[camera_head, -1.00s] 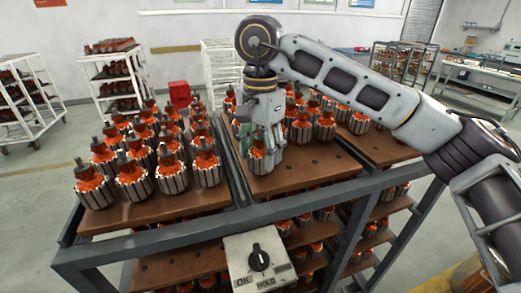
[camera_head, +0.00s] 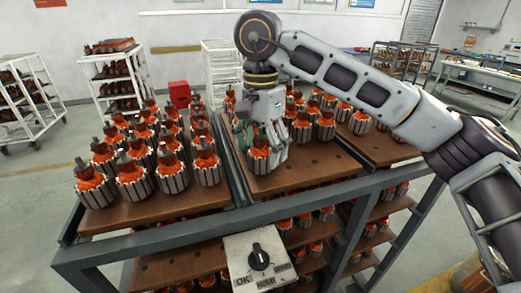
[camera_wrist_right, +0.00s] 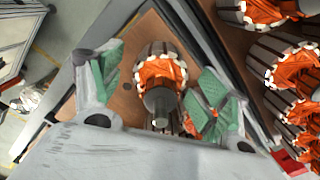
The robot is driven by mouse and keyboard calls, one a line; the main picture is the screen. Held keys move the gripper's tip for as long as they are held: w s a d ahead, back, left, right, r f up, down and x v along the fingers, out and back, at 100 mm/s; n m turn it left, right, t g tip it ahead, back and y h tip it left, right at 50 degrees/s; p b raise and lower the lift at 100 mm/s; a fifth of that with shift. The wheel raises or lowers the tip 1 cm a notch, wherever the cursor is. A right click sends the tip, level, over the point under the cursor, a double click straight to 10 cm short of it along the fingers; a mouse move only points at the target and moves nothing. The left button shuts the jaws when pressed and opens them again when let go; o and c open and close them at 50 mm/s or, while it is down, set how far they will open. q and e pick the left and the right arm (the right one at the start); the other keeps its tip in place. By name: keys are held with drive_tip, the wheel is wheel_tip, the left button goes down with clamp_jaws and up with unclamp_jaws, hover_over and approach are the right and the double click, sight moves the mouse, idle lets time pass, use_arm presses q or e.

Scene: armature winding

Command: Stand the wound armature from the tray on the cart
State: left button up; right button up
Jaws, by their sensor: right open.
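My right gripper (camera_head: 264,138) points down over the front part of the cart's middle brown board (camera_head: 300,176). In the right wrist view its two green-padded fingers (camera_wrist_right: 160,88) are spread apart. A wound armature (camera_head: 260,160), with orange windings and a grey shaft, stands upright on that board below the gripper. In the wrist view this armature (camera_wrist_right: 157,72) lies between the fingers, with gaps showing at its sides. A finger partly hides it in the head view. My left gripper is out of view. I cannot pick out a separate tray.
Several armatures stand close together on the left board (camera_head: 130,220), and more stand behind the gripper. The middle board's front right has bare holes. A switch box (camera_head: 259,261) is on the cart's front rail. White racks (camera_head: 122,85) stand farther back.

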drive_tip(key=shift+r, duration=5.7)
drive_tip(key=shift+r, duration=0.2)
wheel_tip(320, 180, up, 12)
drive_tip(key=shift+f, duration=0.2)
